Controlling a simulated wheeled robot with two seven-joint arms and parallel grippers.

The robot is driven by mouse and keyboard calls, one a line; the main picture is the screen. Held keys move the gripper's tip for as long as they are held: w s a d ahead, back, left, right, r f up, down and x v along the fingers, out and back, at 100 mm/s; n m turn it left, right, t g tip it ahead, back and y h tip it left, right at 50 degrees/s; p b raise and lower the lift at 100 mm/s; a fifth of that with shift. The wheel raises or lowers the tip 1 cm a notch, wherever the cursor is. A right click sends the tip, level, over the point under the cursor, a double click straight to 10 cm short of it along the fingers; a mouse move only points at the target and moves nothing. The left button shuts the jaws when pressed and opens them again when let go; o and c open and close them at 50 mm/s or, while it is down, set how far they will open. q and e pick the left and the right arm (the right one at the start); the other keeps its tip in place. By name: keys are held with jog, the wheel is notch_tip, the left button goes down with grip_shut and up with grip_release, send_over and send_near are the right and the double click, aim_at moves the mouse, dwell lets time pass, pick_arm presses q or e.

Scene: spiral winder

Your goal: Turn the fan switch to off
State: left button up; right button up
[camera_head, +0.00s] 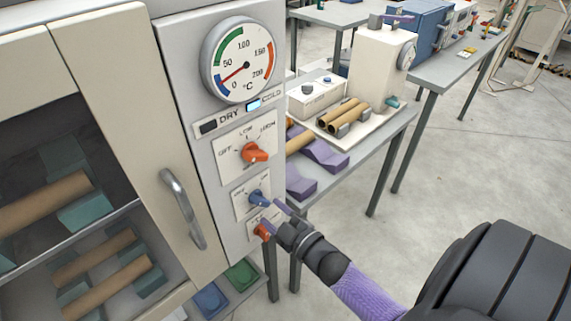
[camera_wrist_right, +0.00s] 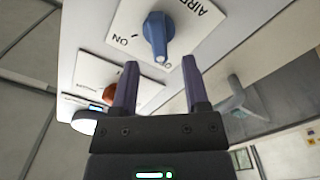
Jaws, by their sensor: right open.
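The control panel has a blue knob (camera_head: 258,197) on a white plate, between an upper orange knob (camera_head: 255,153) and a lower orange knob (camera_head: 264,231). The blue knob also shows in the right wrist view (camera_wrist_right: 157,35); its plate, seen upside down, reads "ON" and a partly cut word starting "AIR". Which mark the blue knob points at I cannot tell. My right gripper (camera_head: 278,217) is open and empty, close in front of the panel. In the wrist view its fingertips (camera_wrist_right: 161,62) spread either side of the blue knob's near end, apparently not touching. My left gripper is not in view.
A round temperature gauge (camera_head: 236,61) sits at the panel's top, above small DRY and COLD indicators. A door handle (camera_head: 184,208) sticks out left of the panel. A bench (camera_head: 385,125) with cardboard tubes and purple cradles stands behind, right. Floor at the right is open.

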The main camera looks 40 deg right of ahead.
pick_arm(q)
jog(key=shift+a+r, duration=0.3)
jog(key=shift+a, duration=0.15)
pick_arm(e)
jog(key=s, duration=0.6)
jog(key=shift+d, duration=0.25)
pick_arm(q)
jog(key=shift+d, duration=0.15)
